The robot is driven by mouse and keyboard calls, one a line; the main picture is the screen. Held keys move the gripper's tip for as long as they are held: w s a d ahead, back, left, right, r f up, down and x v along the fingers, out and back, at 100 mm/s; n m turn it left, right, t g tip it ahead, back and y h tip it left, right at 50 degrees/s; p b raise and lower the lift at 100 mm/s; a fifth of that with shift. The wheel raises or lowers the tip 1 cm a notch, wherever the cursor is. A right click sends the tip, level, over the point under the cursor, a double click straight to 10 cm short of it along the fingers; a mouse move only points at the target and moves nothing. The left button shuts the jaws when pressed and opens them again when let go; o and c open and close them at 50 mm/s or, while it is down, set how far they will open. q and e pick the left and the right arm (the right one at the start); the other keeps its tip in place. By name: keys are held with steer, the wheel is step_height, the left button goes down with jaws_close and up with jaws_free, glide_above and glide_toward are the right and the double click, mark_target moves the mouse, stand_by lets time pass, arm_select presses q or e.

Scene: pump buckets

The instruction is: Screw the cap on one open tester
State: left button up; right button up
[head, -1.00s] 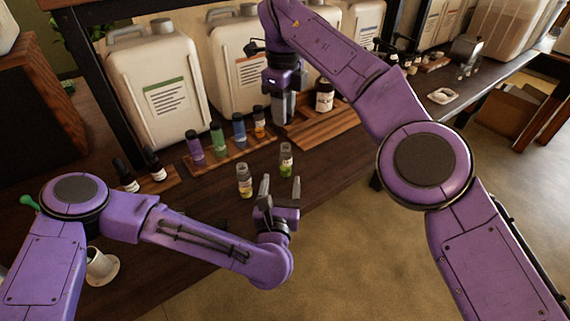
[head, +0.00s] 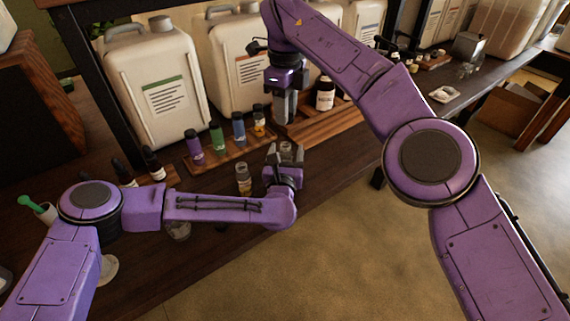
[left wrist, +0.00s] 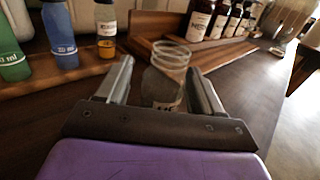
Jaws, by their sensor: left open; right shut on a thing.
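An open glass tester (left wrist: 165,85) with a bare threaded neck stands upright between the fingers of my left gripper (left wrist: 158,92) in the left wrist view. In the head view my left gripper (head: 286,158) is open around this tester (head: 286,148), whose lower part is hidden. A second open glass tester (head: 243,182) with yellowish contents stands just left of it. My right gripper (head: 284,108) points down above the wooden stand behind the testers. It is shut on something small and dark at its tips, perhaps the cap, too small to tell.
A wooden rack holds capped purple (head: 194,147), green (head: 217,136), blue (head: 239,129) and orange (head: 259,120) bottles behind the testers. Large white canisters (head: 155,85) stand behind it. A brown bottle (head: 325,94) is near my right gripper. The table right of the testers is clear.

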arm_select(q)
jaws_close()
arm_select(e)
glide_above(284, 144)
steer(key=shift+f, duration=2.5)
steer(key=shift+f, duration=0.1)
steer(key=shift+f, duration=0.8)
steer(key=shift+f, duration=0.55)
